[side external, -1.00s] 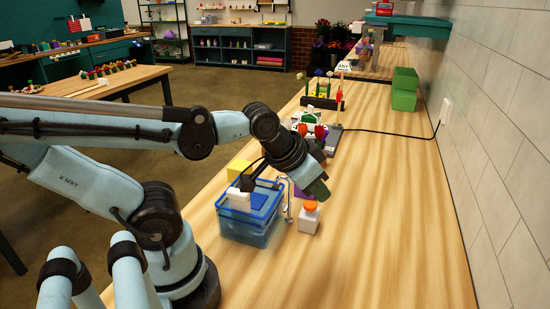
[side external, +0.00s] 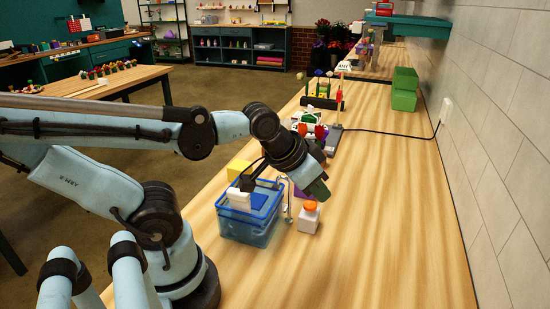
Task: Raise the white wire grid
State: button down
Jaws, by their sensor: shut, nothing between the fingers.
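I cannot make out the white wire grid for certain. A thin silver wire shape (side external: 287,205) stands upright at the right side of the blue basket (side external: 245,232), and I cannot tell whether it is part of a grid. My gripper (side external: 317,191) points down and to the right, just above and to the right of the basket. The area behind my wrist is partly hidden.
The basket holds a white block (side external: 238,199) and a blue piece (side external: 259,201). A white box with an orange top (side external: 309,217) stands just right of it. Green boxes (side external: 404,89) and a black cable (side external: 390,134) lie farther back. The table's right and front are clear.

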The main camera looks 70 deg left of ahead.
jog(key=c, duration=1.8)
grip_release()
jog(key=shift+o, duration=1)
jog(key=shift+a, duration=0.1)
jog(key=o, duration=0.6)
jog(key=s+a+r+m+g, duration=0.3)
jog(key=s+a+r, duration=0.1)
jog(key=a, duration=0.1)
jog(key=shift+a+m+y, duration=0.3)
jog(key=shift+m+y, duration=0.1)
jog(key=m+g, duration=0.4)
jog(key=m, duration=0.1)
send_near(238, 191)
jog(key=shift+h, duration=0.4)
jog(key=f, duration=0.8)
jog(key=shift+w+a+f, duration=0.1)
jog(key=shift+a+f, duration=0.25)
grip_shut()
